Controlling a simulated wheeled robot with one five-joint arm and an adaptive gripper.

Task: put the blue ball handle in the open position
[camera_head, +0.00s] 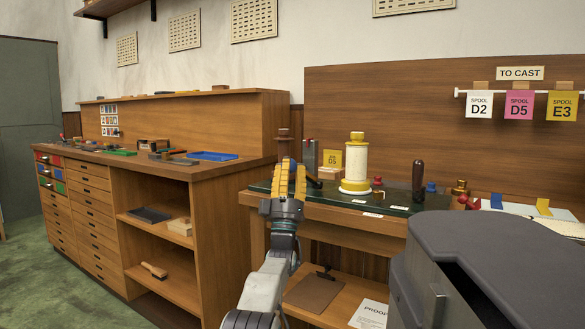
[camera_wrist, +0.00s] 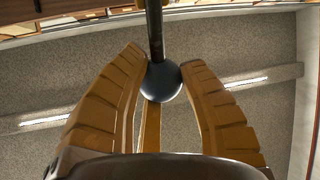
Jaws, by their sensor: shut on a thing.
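In the wrist view, a dark blue-grey ball handle (camera_wrist: 161,82) on a thin dark rod sits between the two yellow ribbed fingers of my gripper (camera_wrist: 163,80). The fingers are closed around the ball, and the rod runs up out of the picture. In the head view my gripper (camera_head: 291,180) points up at the left end of the dark green bench top (camera_head: 398,208). The ball is hidden there behind the fingers, so I cannot tell the handle's position.
A wooden cabinet (camera_head: 228,190) with open shelves is to the left. A grey machine body (camera_head: 480,260) fills the lower right.

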